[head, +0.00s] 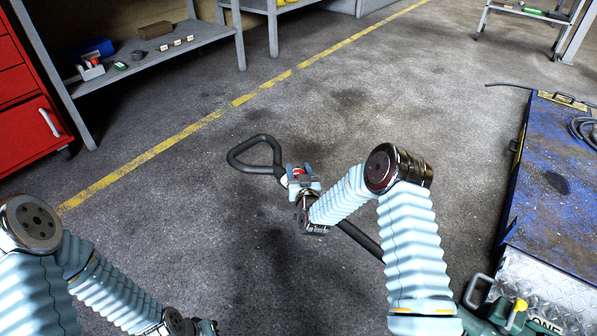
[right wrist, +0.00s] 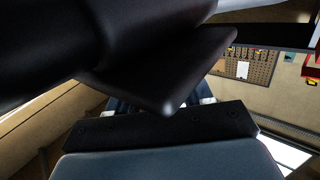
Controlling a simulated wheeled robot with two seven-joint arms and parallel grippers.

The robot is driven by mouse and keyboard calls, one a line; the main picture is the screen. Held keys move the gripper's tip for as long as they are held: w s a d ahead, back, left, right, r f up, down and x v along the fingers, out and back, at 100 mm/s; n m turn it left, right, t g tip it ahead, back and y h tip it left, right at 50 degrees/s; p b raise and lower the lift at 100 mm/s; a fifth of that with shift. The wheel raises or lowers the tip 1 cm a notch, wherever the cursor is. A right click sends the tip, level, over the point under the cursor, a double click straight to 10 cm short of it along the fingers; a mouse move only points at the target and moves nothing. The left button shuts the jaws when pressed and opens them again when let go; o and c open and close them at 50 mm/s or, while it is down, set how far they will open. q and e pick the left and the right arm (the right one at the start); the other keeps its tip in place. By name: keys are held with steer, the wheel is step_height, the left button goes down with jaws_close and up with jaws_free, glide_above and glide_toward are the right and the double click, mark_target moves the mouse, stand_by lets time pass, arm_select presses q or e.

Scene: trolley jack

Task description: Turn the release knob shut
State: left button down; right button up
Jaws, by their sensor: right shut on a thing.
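The trolley jack's black handle (head: 360,240) slants across the floor area, ending at the upper left in a black loop grip (head: 255,155). The red release knob (head: 299,172) sits on the handle just below the loop. My right gripper (head: 301,180) is at this spot, shut on the knob, which its fingers partly cover. In the right wrist view a large black part (right wrist: 110,45) fills the upper left close to the camera, and the knob cannot be made out. My left gripper (head: 208,328) is at the bottom edge, mostly cut off, away from the handle.
A red tool cabinet (head: 25,120) and a grey shelf (head: 160,45) with small items stand at the upper left. A blue platform (head: 545,190) is on the right. Open concrete floor (head: 390,90) with a yellow line lies beyond the handle.

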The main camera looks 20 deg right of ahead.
steer(key=shift+m+h+b, duration=0.3)
steer(key=shift+m+h, duration=0.2)
steer(key=shift+f+m+g+h+b, duration=0.1)
steer(key=shift+m+g+h+b, duration=0.4)
steer(key=shift+h, duration=0.6)
steer(key=m+g+h, duration=0.1)
steer(key=m+h, duration=0.2)
steer(key=shift+d+b, duration=0.15)
steer(key=shift+b, duration=0.25)
steer(key=m+g+h, duration=0.2)
steer(key=m+g+h+b, duration=0.1)
steer(key=m+g+h, duration=0.3)
steer(key=shift+s+d+g+h+b, duration=0.3)
steer(key=shift+d+g, duration=0.05)
steer(key=shift+g, duration=0.05)
steer(key=shift+m, duration=0.3)
steer(key=o, duration=1)
steer(key=shift+c, duration=0.2)
steer(key=p+v, duration=0.2)
steer(key=v, duration=1.1)
steer(key=shift+a, duration=0.35)
